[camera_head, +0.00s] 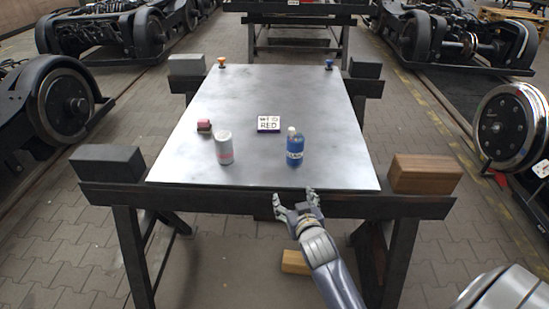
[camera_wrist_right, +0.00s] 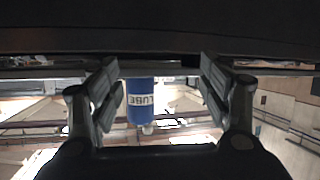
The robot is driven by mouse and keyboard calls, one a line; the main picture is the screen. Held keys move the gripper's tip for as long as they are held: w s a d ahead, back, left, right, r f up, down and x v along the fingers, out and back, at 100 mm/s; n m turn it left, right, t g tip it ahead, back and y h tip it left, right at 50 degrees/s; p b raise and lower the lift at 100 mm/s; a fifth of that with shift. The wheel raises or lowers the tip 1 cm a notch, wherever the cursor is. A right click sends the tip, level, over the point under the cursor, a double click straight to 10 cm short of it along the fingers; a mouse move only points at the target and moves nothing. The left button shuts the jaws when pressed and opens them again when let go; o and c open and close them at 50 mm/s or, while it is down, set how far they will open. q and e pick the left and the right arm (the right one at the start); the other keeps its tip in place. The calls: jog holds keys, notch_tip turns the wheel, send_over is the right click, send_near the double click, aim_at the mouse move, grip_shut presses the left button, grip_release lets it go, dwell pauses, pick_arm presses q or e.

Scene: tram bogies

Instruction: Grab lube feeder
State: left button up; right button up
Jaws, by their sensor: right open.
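The lube feeder is a blue bottle (camera_head: 294,150) with a pale cap and a white label. It stands upright near the front right of the metal table top (camera_head: 250,95). In the right wrist view the bottle (camera_wrist_right: 141,108) appears upside down, its label reading LUBE, framed between the fingers. My right gripper (camera_head: 296,198) is open and empty at the table's front edge, just in front of the bottle and apart from it. It also shows open in the right wrist view (camera_wrist_right: 158,78). My left gripper is not in view.
A grey-white can (camera_head: 224,148) stands left of the bottle. A small red item (camera_head: 204,126) and a white sign (camera_head: 268,124) lie behind. Blue (camera_head: 329,64) and orange (camera_head: 222,62) knobbed items stand at the far corners. A wooden block (camera_head: 424,174) sits right of the table top.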

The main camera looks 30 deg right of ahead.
notch_tip(320, 180, up, 5)
jog(key=w+d+t+h, duration=0.1)
jog(key=w+d+t, duration=0.1)
jog(key=w, duration=0.1)
jog(key=m+t+h, duration=0.1)
jog(key=m+h, duration=0.1)
send_near(295, 136)
jog(key=x, duration=0.4)
jog(key=shift+w+f, duration=0.15)
jog(key=shift+w, duration=0.1)
jog(key=x, duration=0.5)
jog(key=shift+w+d, duration=0.15)
jog(key=shift+d, duration=0.15)
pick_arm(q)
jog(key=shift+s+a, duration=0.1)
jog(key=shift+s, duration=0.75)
pick_arm(e)
jog(key=c, duration=1.2)
